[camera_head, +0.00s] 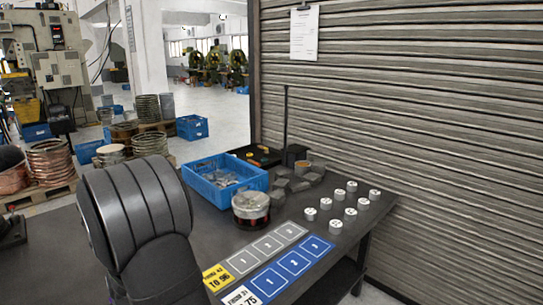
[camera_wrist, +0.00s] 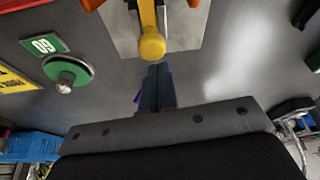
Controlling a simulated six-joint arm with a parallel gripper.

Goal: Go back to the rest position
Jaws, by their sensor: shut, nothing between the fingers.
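My gripper (camera_wrist: 156,72) shows in the wrist view, its two dark fingers together and shut with nothing between them. The fingertips point toward a yellow round-ended handle (camera_wrist: 152,45) just beyond them; I cannot tell the gap between. In the head view my own dark arm link fills the lower left, and the gripper is out of sight there. No marked rest position shows in either view.
A slatted wall (camera_head: 430,110) bounds the right.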

